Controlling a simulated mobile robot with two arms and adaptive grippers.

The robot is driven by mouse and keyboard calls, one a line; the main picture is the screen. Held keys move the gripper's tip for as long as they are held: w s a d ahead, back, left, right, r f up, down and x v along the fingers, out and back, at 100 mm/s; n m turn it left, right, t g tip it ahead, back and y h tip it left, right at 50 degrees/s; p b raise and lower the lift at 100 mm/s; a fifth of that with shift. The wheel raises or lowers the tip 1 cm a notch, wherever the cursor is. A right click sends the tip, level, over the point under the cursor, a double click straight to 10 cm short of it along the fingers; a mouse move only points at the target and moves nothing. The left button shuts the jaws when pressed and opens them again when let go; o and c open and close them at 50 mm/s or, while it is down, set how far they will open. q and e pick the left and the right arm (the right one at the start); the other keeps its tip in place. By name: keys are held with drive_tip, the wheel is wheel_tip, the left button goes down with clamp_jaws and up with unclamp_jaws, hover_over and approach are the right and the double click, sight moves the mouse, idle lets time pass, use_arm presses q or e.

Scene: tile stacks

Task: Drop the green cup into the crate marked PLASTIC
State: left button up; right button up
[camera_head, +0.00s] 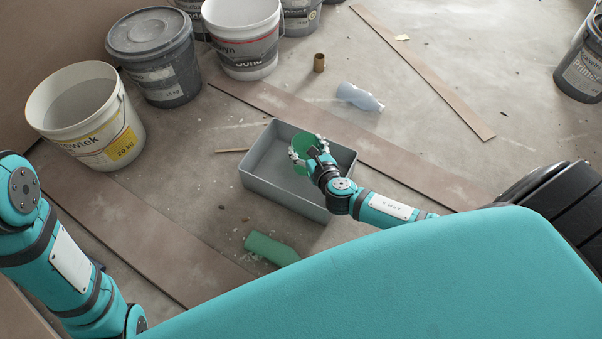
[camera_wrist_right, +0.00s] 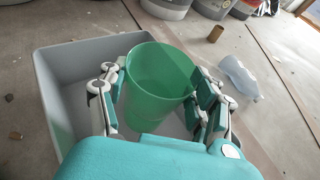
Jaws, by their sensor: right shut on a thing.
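The green cup (camera_wrist_right: 158,85) is held between the fingers of my right gripper (camera_head: 308,152), which is shut on it. The cup also shows in the head view (camera_head: 303,143), partly hidden by the gripper. It is over the grey crate (camera_head: 257,180), with its open mouth facing up in the wrist view. The crate also shows in the right wrist view (camera_wrist_right: 75,58). I cannot see a PLASTIC mark on it. Part of the crate is hidden behind my right gripper and arm. My left arm is at the left edge, but its gripper is out of view.
A green bottle (camera_head: 271,249) lies in front of the crate, and a clear bottle (camera_head: 359,97) lies behind it. A small brown cylinder (camera_head: 319,62) stands farther back. Several buckets, including a white one (camera_head: 86,115), stand at the back left. Flat boards lie across the floor.

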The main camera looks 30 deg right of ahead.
drive_tip(key=o, duration=1)
drive_tip(key=shift+o, duration=0.2)
drive_tip(key=v, duration=1.2)
